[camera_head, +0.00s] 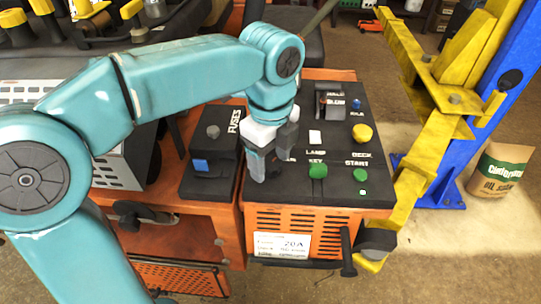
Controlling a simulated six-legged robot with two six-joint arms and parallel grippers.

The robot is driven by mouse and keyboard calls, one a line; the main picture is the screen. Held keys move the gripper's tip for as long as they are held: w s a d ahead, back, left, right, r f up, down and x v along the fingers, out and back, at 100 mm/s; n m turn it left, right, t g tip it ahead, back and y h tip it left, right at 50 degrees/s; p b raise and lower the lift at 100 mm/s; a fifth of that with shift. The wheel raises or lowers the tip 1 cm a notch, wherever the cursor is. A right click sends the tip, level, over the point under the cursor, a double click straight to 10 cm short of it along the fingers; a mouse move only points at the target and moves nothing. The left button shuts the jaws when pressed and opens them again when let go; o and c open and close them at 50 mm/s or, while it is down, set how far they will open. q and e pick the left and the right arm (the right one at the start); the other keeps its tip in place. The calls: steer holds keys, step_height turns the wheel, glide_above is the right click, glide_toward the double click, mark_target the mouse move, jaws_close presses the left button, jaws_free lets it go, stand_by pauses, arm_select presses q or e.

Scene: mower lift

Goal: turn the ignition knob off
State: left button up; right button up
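The black control panel (338,190) sits on top of the orange mower body. A green knob (318,171) below the "KEY" label is the likely ignition knob. Its turned position is too small to read. My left gripper (262,170) points down over the panel's left part, left of the green knob and apart from it. Its grey fingers look close together, but I cannot tell whether they are open or shut. They partly hide a label ending in "RS" and the area around a dark round knob (278,181). My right gripper is not in view.
A green button (361,174) is under "START", right of the knob. A yellow knob (361,133) is by "DECK". A fuse box (211,165) lies left of my gripper. A yellow and blue lift post (440,120) stands close on the right.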

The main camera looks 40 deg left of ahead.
arm_select(q)
steer(key=shift+d, duration=0.1)
steer(key=c, duration=0.9)
steer(key=shift+o, duration=0.2)
steer(key=shift+r+n, duration=0.1)
steer(key=shift+n, duration=0.3)
steer(key=shift+n+p, duration=0.4)
steer(key=shift+n, duration=0.3)
steer(key=n, duration=0.3)
steer(key=shift+p, duration=0.4)
steer(key=n+p, duration=0.1)
steer(key=n, duration=0.5)
steer(key=shift+w+r+n, duration=0.1)
steer(key=shift+n, duration=0.2)
steer(key=o, duration=1)
